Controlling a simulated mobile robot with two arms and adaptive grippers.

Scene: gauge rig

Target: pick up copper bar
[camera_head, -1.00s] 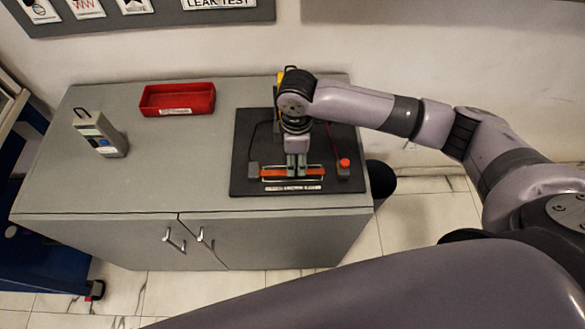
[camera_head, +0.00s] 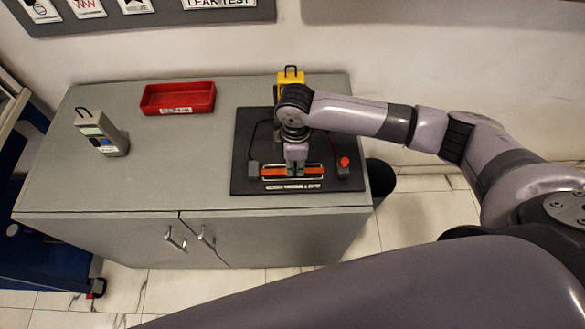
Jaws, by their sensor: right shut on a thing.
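The copper bar (camera_head: 273,170) is an orange-brown strip lying left to right at the front part of a dark board (camera_head: 243,143) on the grey cabinet. My right gripper (camera_head: 294,172) points down over the middle of the bar and is shut on it, hiding its centre. The bar appears to be at or very near its place on the board; I cannot tell whether it is clear of it. My left gripper is not in view.
A red bin (camera_head: 178,98) and a grey handheld meter (camera_head: 101,134) stand on the cabinet top (camera_head: 170,160) to the left. A yellow device (camera_head: 291,77) stands behind my right wrist. A red knob (camera_head: 344,162) is right of the bar.

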